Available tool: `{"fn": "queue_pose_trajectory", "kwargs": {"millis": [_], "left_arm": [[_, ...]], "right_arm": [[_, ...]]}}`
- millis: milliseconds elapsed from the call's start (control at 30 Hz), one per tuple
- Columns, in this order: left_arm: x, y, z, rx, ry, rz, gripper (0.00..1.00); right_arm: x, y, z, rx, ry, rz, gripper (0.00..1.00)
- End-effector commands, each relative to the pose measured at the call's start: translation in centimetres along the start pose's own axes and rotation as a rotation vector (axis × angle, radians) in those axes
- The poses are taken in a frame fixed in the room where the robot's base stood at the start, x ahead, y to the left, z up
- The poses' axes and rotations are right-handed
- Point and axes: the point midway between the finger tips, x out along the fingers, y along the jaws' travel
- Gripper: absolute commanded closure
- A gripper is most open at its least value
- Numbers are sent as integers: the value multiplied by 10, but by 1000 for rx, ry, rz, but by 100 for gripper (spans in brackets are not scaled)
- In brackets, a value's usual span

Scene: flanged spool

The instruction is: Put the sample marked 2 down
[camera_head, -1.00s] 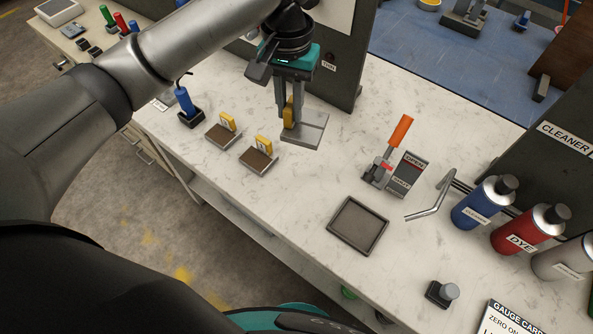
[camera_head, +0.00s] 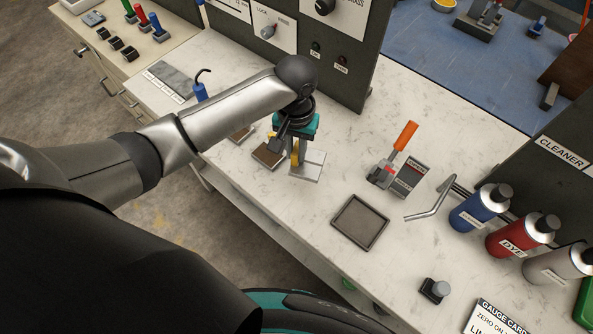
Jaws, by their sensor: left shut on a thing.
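My left gripper (camera_head: 294,158) is shut on the yellow tab of a sample, a flat grey plate (camera_head: 312,163) beside and below the fingers. No number can be read on it. The plate is low over the pale bench, and I cannot tell whether it touches. Just left of it is a brown-topped pad (camera_head: 266,155). A second brown pad (camera_head: 240,134) farther left is mostly covered by my arm. My right gripper is not in view.
An empty dark square tray (camera_head: 360,221) stands right of the gripper. Blue, red and grey bottles (camera_head: 520,235) stand at right. Bare bench lies between plate and tray.

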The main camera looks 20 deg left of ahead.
Motion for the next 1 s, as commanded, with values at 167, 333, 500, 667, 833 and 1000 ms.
{"fn": "queue_pose_trajectory", "kwargs": {"millis": [167, 333, 500, 667, 833, 1000], "left_arm": [[36, 0, 0, 0, 1, 1, 100], [48, 1, -1, 0, 3, 3, 100], [70, 0, -1, -1, 1, 1, 100], [88, 1, -1, 1, 3, 2, 100], [89, 1, -1, 1, 4, 2, 100], [90, 1, -1, 0, 4, 2, 100]], "right_arm": [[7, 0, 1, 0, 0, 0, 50], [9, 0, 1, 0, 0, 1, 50], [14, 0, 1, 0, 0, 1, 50], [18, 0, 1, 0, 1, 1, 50], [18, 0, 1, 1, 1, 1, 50], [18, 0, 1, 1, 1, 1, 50]]}}
